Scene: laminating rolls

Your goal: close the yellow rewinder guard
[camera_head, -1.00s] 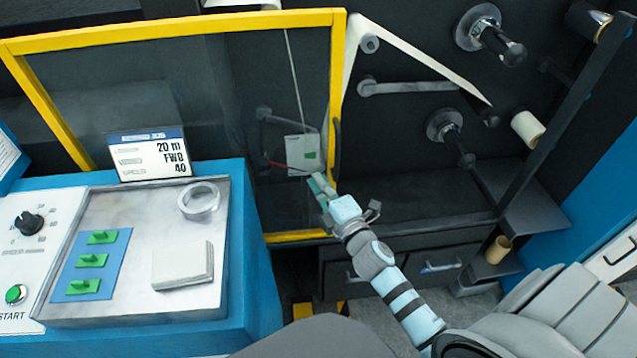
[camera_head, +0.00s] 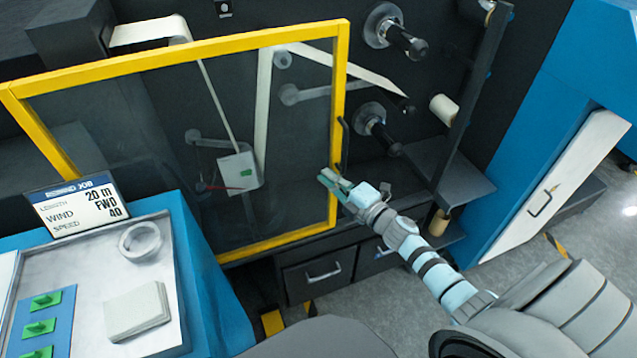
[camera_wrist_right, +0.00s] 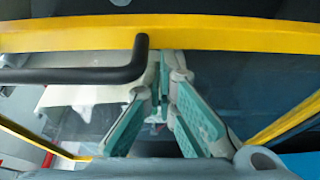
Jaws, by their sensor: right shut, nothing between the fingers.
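The yellow rewinder guard (camera_head: 336,110) is a yellow frame with a see-through dark pane, standing in front of part of the dark machine. Its black handle (camera_head: 343,143) is on the right upright; it also shows in the right wrist view (camera_wrist_right: 85,74), along the yellow bar. My right gripper (camera_head: 328,177) is shut and empty at the lower part of that upright, just below the handle. In the wrist view its green-padded fingers (camera_wrist_right: 163,75) come together close to the bar and handle. Whether they touch the guard I cannot tell. My left gripper is out of view.
Rollers (camera_head: 392,30) and a cream core (camera_head: 443,108) lie uncovered right of the guard. A dark upright post (camera_head: 470,95) stands beyond them. Drawers (camera_head: 318,272) are below. The blue console with a metal tray (camera_head: 100,290) is at lower left.

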